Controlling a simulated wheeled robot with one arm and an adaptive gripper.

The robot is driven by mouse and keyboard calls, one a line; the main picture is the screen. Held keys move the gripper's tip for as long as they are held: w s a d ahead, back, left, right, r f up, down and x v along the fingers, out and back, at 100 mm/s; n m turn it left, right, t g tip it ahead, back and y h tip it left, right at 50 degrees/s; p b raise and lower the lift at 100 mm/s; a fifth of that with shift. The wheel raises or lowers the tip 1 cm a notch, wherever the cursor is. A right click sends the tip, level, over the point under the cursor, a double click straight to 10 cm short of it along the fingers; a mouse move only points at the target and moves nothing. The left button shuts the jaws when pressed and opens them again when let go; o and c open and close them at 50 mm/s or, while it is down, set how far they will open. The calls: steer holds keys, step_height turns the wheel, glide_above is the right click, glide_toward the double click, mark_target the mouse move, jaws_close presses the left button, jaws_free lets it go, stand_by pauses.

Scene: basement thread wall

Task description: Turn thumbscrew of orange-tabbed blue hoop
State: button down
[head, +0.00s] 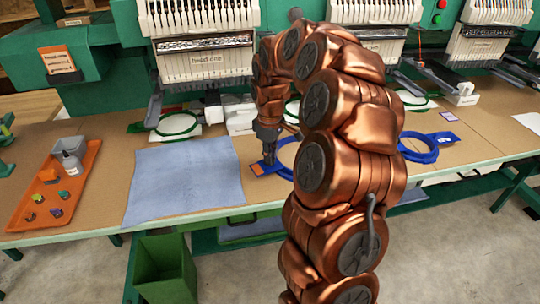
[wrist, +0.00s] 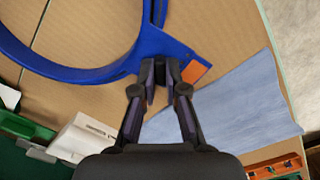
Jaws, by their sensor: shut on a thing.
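The orange-tabbed blue hoop (wrist: 85,72) lies on the tan table, with its orange tab (wrist: 194,71) beside my fingertips in the wrist view. In the head view the same hoop (head: 284,163) is partly hidden behind my arm. My gripper (wrist: 160,75) points down at the hoop's bracket, and its fingers are shut on a small dark piece there, at the place of the thumbscrew. The fingers hide most of that piece, so its shape and turn cannot be told. In the head view my gripper (head: 268,150) is at the hoop's left side.
A light blue cloth (head: 183,178) lies left of the hoop. An orange tray (head: 55,190) with a bottle and small items is at far left. Another blue hoop (head: 425,147) lies to the right. Green hoops (head: 177,124) sit under the embroidery machine heads (head: 205,60). A green bin (head: 163,270) stands below.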

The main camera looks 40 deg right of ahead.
steer(key=shift+n, duration=0.5)
stand_by(1.0)
steer(key=c, duration=1.2)
jaws_free()
steer(key=shift+r, duration=0.1)
step_height(320, 180, up, 12)
